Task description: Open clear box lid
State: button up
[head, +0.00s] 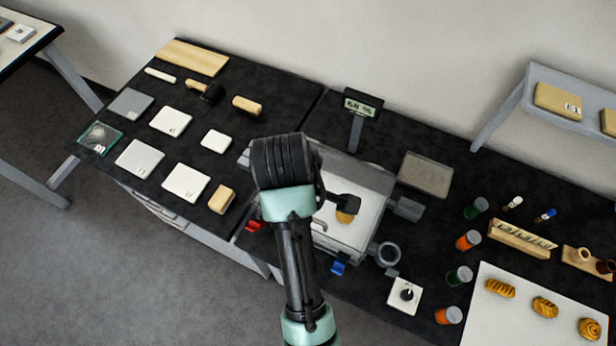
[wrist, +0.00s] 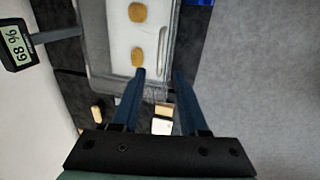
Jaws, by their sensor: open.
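The clear box (head: 375,180) has grey edges and a white floor. It stands on the dark bench just right of the picture's middle in the head view. In the wrist view the box (wrist: 150,12) shows two tan rounded pieces (wrist: 137,56) inside. Whether its lid is shut is hard to tell. My gripper (head: 352,203) is over the box, and my arm hides the box's left part. In the wrist view my gripper (wrist: 160,75) is open, its two blue fingers apart near the box's edge, with nothing seen between them. Contact cannot be told.
A display (head: 362,104) on a post stands behind the box; it reads 68 % in the wrist view. A grey ring (head: 389,254) and a white knob plate (head: 405,295) lie in front right. Several jars, including a green-sided one (head: 475,208), stand right. Pale tiles (head: 186,183) lie left.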

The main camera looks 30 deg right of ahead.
jog(key=f, duration=0.3)
jog(key=d+f+p, duration=0.1)
jog(key=f, duration=0.2)
jog(key=w+f, duration=0.1)
jog(key=f, duration=0.2)
jog(key=shift+d, duration=0.2)
grip_shut()
dwell(1.1)
